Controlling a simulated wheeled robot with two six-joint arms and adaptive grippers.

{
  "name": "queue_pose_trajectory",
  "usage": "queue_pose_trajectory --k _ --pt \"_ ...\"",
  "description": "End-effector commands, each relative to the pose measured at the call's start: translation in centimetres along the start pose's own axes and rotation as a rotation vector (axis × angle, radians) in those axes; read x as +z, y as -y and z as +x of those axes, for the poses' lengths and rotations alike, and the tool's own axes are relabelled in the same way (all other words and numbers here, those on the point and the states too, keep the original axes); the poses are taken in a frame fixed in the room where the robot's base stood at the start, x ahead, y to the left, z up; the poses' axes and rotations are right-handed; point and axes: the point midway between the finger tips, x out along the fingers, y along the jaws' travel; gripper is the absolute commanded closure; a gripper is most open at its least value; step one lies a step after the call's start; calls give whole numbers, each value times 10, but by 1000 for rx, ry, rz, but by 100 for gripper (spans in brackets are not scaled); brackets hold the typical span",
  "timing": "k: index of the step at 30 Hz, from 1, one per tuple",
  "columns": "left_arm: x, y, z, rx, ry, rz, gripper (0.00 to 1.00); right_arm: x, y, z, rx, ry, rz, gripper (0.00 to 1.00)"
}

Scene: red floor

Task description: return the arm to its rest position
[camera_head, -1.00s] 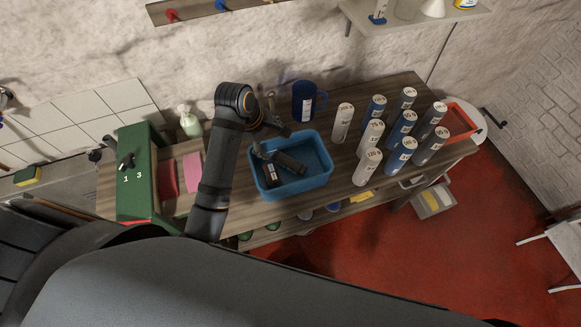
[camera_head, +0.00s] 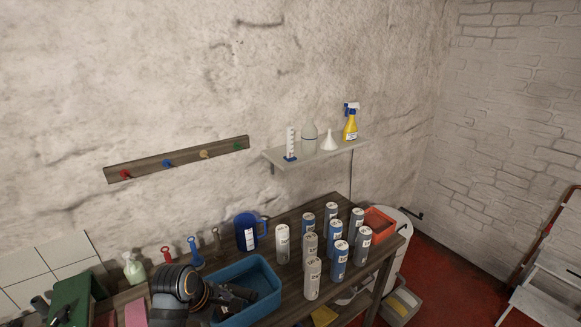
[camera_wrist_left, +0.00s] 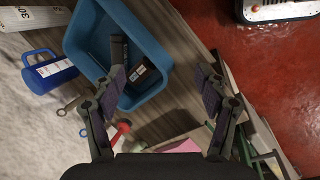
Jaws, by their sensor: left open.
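My left arm (camera_head: 178,283) comes up from the bottom edge in the head view, bent at a dark joint. My left gripper (camera_head: 232,299) is over the left part of the blue tub (camera_head: 262,262) on the wooden bench. In the left wrist view the gripper (camera_wrist_left: 163,86) has its two fingers spread wide, with nothing held between them. A black item with a pale label (camera_wrist_left: 145,78) lies in the blue tub (camera_wrist_left: 157,45), partly hidden by a finger. My right gripper does not show.
Several labelled cans (camera_head: 312,278) stand right of the tub, with a blue mug (camera_head: 250,232) behind it. A green case (camera_head: 76,300) is at the left. A wall shelf (camera_head: 318,152) holds bottles, and a peg rail (camera_head: 180,158) hangs left of it.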

Motion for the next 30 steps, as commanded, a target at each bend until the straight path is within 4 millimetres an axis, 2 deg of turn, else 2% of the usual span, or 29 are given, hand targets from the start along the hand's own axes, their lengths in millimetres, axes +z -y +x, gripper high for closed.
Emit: queue_pose_trajectory --k 4,9,11,17,24,30 --pt "-5 13 3 -2 -21 88 26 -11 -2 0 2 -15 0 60" --pt "-12 34 5 -8 -55 247 26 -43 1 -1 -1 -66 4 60" --pt "-14 43 6 -12 -68 313 26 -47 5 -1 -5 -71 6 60" --pt "-24 78 6 -39 -120 587 26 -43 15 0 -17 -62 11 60" --pt "-32 121 -2 -95 -179 963 26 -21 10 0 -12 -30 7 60" --pt "-37 154 -15 -159 -216 1296 26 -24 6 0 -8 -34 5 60"
